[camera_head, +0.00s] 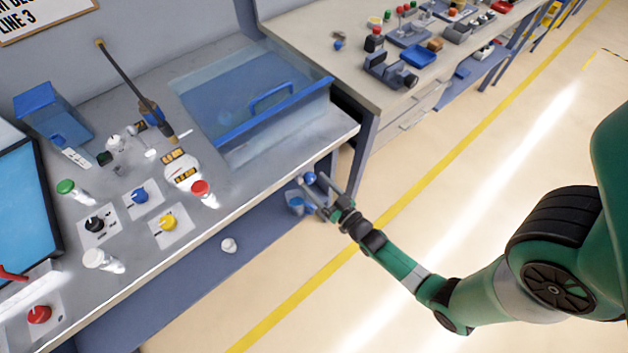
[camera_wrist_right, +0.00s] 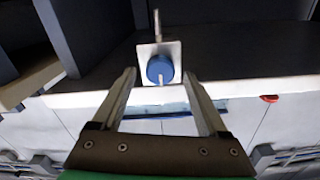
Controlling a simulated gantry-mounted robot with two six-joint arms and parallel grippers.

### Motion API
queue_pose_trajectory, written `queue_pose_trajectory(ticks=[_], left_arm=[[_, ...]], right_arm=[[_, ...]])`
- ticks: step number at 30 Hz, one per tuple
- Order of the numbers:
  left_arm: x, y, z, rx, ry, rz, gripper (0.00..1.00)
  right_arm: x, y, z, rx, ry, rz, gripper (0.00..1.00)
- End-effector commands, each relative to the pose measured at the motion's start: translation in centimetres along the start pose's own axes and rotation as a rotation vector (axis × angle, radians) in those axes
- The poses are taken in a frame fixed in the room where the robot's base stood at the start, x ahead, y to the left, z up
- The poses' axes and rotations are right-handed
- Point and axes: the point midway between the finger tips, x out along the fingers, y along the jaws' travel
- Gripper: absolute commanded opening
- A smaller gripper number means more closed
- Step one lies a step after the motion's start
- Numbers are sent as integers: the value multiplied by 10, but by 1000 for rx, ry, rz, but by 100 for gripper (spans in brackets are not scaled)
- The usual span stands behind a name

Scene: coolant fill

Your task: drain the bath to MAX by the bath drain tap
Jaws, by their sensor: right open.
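The bath (camera_head: 305,108) is a clear tank of bluish liquid with a blue front rim, set in the bench top. I cannot read its level or a MAX mark. The bath drain tap is a blue round knob (camera_head: 310,178) below the bench's front edge; in the right wrist view the knob (camera_wrist_right: 159,68) sits on a pale square plate. My right gripper (camera_head: 318,192) is open. Its fingertips (camera_wrist_right: 158,76) lie on either side of the knob, with visible gaps. I cannot tell how deep the knob is between them. My left gripper is not in view.
A blue container (camera_head: 296,203) stands below the tap, near the gripper. Colored knobs and buttons, including a red button (camera_head: 200,188), cover the bench's left part. A second bench (camera_head: 340,50) with small parts stands behind. The floor at right is clear, with a yellow line (camera_head: 400,205).

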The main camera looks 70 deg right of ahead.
Motion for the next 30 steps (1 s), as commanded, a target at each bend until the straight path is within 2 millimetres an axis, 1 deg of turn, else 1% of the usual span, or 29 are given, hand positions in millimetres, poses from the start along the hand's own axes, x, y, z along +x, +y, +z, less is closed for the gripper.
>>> queue_pose_trajectory(ticks=[1, 6, 9, 12, 15, 17, 30], left_arm=[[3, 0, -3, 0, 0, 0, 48], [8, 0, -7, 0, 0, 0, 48], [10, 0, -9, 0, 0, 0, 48], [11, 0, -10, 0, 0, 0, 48], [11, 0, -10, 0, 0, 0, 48], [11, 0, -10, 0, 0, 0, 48], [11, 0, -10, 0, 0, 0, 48]], right_arm=[[-12, 0, -1, 0, -4, 1, 76], [-53, 0, -1, 0, -6, 3, 76], [-75, 0, -1, 0, -4, 2, 76], [-90, 0, -1, 0, -1, 3, 76], [-98, 0, -1, -1, -1, 1, 76], [-100, 0, -1, -1, 0, 0, 76], [-99, 0, -1, 0, 0, 0, 76]])
